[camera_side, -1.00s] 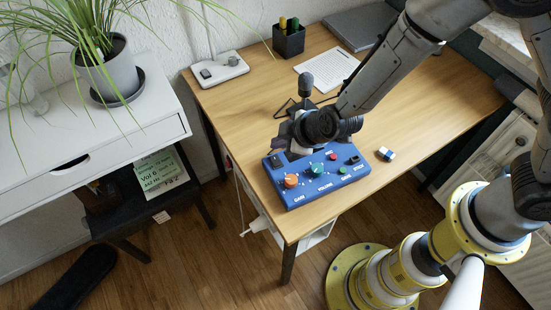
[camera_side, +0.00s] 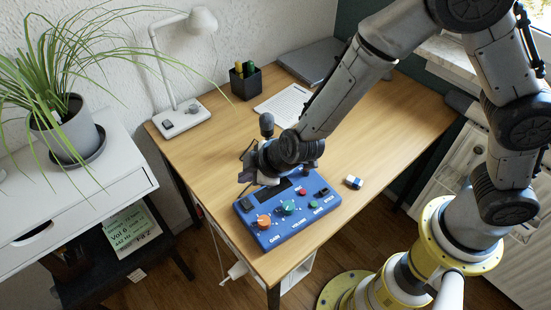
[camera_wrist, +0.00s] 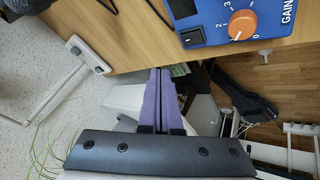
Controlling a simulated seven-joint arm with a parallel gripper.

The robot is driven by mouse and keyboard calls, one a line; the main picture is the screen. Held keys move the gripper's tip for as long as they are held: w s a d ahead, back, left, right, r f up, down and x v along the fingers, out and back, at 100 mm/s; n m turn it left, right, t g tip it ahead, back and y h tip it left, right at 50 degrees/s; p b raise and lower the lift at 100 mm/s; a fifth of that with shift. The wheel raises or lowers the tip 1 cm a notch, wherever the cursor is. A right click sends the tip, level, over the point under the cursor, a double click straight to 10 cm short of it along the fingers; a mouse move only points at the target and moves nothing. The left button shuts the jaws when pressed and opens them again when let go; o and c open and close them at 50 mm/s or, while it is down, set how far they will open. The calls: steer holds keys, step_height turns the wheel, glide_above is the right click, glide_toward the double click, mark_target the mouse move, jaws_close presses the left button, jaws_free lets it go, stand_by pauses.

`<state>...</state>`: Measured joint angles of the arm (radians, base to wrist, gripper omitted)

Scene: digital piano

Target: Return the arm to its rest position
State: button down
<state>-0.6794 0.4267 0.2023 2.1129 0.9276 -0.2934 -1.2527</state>
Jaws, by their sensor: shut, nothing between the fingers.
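My gripper (camera_side: 246,178) hangs over the back left corner of a blue control box (camera_side: 310,214) on the desk, and appears apart from it. In the wrist view its two purple fingers (camera_wrist: 158,85) are pressed together with nothing between them. The box has an orange knob, a green knob, a red button, a green button and dark switches on top. Part of it shows in the wrist view (camera_wrist: 215,12), with the orange knob beside the GAIN label and a black switch. My wrist covers a little of the box's back edge.
A black microphone (camera_side: 267,124) stands behind my wrist. A blue and white block (camera_side: 354,182) lies right of the box. The wooden desk (camera_side: 390,140) also bears a lamp (camera_side: 180,118), pen holder (camera_side: 245,82), paper (camera_side: 283,103) and laptop (camera_side: 312,61). The desk's right side is mostly clear.

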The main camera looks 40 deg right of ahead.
steer(key=w+d+r+m+t, duration=0.15)
steer(key=d+r, duration=0.25)
steer(key=r, duration=0.4)
steer(key=w+d+r+m+t, duration=0.1)
steer(key=w+d+r+t, duration=0.2)
steer(key=r, duration=0.4)
steer(key=s+d+r+m+y, duration=0.1)
steer(key=s+d+r, duration=0.3)
steer(key=d+r, duration=0.5)
steer(key=s+d+r+m+g, duration=0.1)
steer(key=s+d+r, duration=0.15)
steer(key=s, duration=0.35)
steer(key=s+d+r+m+g, duration=0.1)
steer(key=s+d+m, duration=0.15)
steer(key=s, duration=0.45)
steer(key=s+d+f+m+g+h, duration=0.2)
steer(key=s+d+f+m+g, duration=0.2)
steer(key=s, duration=0.6)
step_height(320, 180, down, 3)
steer(key=shift+s+d+r+h, duration=0.1)
steer(key=shift+s+d+h, duration=0.05)
steer(key=shift+s+h, duration=0.2)
